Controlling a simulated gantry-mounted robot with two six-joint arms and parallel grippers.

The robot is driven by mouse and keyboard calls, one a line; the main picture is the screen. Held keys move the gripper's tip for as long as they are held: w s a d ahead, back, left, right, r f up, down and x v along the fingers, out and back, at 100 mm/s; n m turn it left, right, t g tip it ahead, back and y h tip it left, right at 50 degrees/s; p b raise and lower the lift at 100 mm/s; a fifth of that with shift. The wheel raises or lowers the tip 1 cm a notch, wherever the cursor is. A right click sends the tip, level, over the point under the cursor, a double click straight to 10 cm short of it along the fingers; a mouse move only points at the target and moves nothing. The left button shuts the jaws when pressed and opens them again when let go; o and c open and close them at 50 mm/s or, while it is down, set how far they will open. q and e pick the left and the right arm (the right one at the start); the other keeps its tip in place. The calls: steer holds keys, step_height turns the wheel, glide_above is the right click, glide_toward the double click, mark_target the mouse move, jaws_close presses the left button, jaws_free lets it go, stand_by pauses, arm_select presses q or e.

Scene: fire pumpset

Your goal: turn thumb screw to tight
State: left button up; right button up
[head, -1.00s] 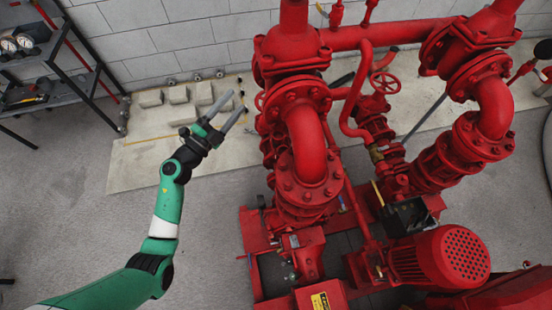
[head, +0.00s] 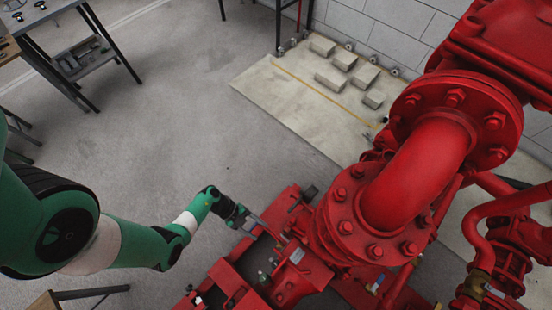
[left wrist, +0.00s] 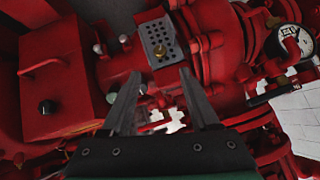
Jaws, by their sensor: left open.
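My left gripper (head: 256,221) is at the near left edge of the red pumpset (head: 345,215) in the head view. In the left wrist view its two fingers (left wrist: 159,74) are open, with nothing between them. A grey perforated plate (left wrist: 151,36) with a small brass knob (left wrist: 161,53) lies just beyond the fingertips in that view; the knob looks like the thumb screw, but I cannot be sure. The gap between fingers and knob cannot be judged. Whether the screw is tight cannot be seen. My right gripper is out of view.
A red box (left wrist: 62,75) with a handle and a dark knob (left wrist: 46,107) is left of the plate. A pressure gauge (left wrist: 288,42) is at the right. A large red flanged pipe (head: 420,170) rises beside my gripper. Open floor (head: 190,130) lies left of the pump.

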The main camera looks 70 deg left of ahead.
mark_target(281, 246)
arm_select(q)
steer(key=b+x, duration=0.6)
steer(key=x, duration=0.4)
steer(key=shift+d+f, duration=0.25)
steer(key=shift+d, duration=0.05)
steer(key=shift+w, duration=0.15)
jaws_close()
